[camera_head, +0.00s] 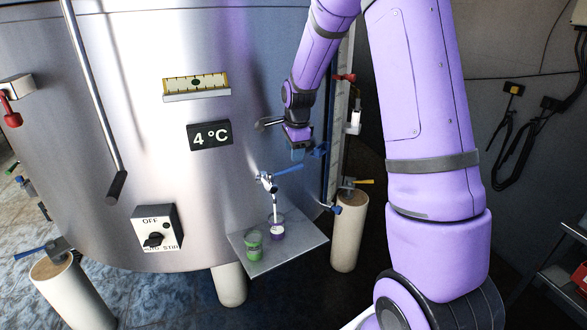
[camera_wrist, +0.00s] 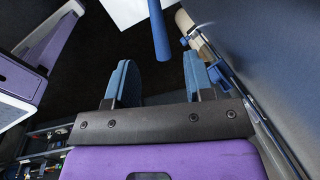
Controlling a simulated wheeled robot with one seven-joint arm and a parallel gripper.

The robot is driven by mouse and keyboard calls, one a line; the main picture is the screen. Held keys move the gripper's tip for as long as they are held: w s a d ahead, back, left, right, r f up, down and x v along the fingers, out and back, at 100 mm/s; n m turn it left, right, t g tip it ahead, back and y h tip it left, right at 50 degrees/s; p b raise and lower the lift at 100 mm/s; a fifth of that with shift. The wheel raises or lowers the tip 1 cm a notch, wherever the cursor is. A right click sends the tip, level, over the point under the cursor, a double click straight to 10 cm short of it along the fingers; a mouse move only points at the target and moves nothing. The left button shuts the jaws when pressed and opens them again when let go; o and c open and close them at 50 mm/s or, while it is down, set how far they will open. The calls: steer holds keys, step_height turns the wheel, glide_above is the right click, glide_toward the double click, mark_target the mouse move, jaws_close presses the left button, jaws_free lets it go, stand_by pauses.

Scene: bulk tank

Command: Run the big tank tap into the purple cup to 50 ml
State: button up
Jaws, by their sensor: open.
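The big tank tap (camera_head: 266,181) sticks out of the steel tank, its blue lever (camera_head: 288,169) pointing right and slightly up. A thin pale line runs from the tap into the purple cup (camera_head: 277,232); I cannot tell spout from stream. The cup stands upright on the grey tray with something pale inside; its level is too small to read. My gripper (camera_head: 302,151) is above and right of the lever, apart from it. In the wrist view my gripper (camera_wrist: 158,66) is open and empty, with a blue bar (camera_wrist: 158,32), apparently the lever, just beyond the fingertips.
A green cup (camera_head: 254,246) stands left of the purple cup on the tray (camera_head: 300,254). A vertical gauge pipe (camera_head: 338,120) with red and blue fittings stands close to the right of my gripper. A stirrer switch (camera_head: 157,228) and 4 °C display (camera_head: 209,135) are on the tank.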

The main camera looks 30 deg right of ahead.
mark_target(293, 166)
steer(key=f, duration=0.2)
steer(key=w+f, duration=0.1)
steer(key=f, duration=0.4)
steer(key=shift+w+d, duration=0.15)
steer(key=shift+d, duration=0.05)
steer(key=shift+r, duration=0.1)
steer(key=shift+c, duration=0.3)
jaws_close()
